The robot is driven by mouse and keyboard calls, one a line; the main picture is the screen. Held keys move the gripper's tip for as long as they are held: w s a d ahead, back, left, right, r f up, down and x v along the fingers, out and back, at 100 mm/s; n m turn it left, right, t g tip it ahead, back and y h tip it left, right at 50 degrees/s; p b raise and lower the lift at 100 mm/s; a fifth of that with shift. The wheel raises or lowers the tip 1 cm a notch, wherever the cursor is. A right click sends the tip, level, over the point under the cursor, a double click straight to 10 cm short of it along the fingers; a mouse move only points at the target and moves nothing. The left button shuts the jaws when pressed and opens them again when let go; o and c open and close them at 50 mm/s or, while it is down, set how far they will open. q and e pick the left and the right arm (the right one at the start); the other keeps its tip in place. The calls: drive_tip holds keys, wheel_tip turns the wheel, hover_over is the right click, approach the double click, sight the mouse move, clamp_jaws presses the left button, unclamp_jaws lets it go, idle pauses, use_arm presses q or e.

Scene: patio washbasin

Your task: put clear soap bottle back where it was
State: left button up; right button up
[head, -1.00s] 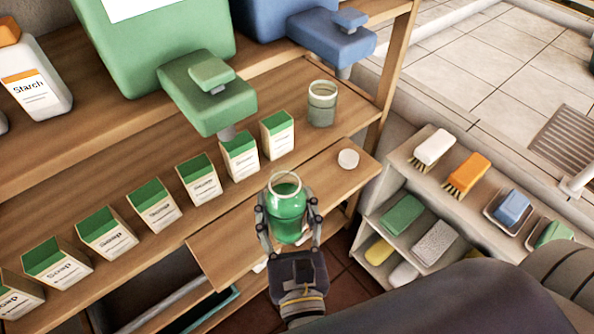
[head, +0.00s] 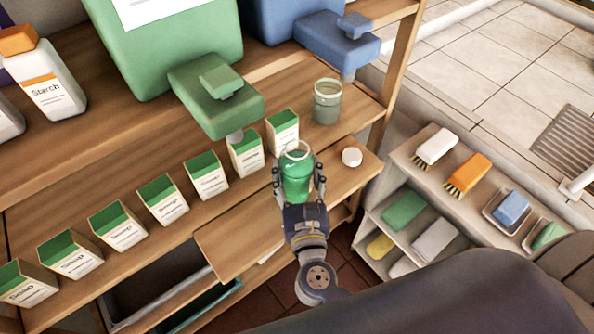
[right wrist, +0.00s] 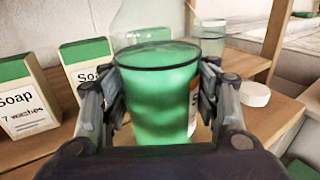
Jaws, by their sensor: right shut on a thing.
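The clear soap bottle (head: 296,180) is a see-through, open-topped bottle filled with green liquid. My right gripper (head: 298,178) is shut around its sides and holds it upright at the pull-out board. In the right wrist view the bottle (right wrist: 158,95) fills the middle, between both fingers (right wrist: 158,100). Whether its base touches the board is hidden. A white round cap (head: 351,157) lies on the board to the right of the bottle, and it also shows in the right wrist view (right wrist: 255,94). My left gripper is not in view.
A pull-out board (head: 238,240) lies in front of the shelf. Behind it stand several soap boxes (head: 246,155), a green dispenser tank (head: 170,50), a blue tank (head: 336,45) and a clear cup (head: 326,103). A rack (head: 410,165) with brushes and sponges stands at right.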

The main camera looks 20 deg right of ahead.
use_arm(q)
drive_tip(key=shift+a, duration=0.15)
use_arm(e)
drive_tip(key=shift+r, duration=0.1)
drive_tip(key=shift+f, duration=0.2)
drive_tip(key=o, duration=1.4)
drive_tip(key=shift+o, duration=0.8)
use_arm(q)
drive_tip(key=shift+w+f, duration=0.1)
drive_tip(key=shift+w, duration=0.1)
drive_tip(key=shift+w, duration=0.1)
use_arm(e)
drive_tip(key=shift+r, duration=0.1)
use_arm(q)
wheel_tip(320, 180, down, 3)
drive_tip(key=b, duration=0.3)
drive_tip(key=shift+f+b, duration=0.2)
drive_tip(key=shift+b, duration=0.15)
use_arm(e)
drive_tip(key=s+a, duration=0.2)
drive_tip(key=s, duration=1)
